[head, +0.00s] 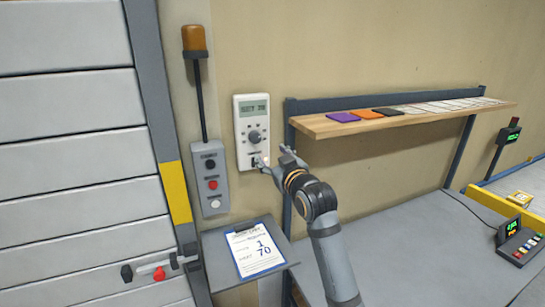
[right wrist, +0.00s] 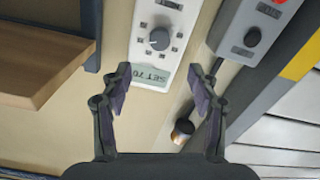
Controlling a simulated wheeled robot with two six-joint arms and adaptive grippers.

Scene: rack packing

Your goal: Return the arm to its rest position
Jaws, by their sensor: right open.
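My right gripper (head: 274,161) is open in front of the lower part of a white wall control box (head: 243,112). In the right wrist view the jaws (right wrist: 160,71) are spread apart with nothing between them. The control box (right wrist: 150,50) shows there upside down, with a round knob (right wrist: 160,38) and a display (right wrist: 150,78) reading SET 70. In the head view the arm reaches up from the lower right and the gripper hides part of the box's lower edge. I cannot tell whether it touches the box. My left gripper is not in view.
A grey button box (head: 210,178) hangs left of the control box, below an amber lamp (head: 194,39). A clipboard (head: 255,249) reading 1 and 70 lies on a small shelf. A wooden shelf (head: 360,126) with coloured cards juts out right, above a grey table (head: 425,255).

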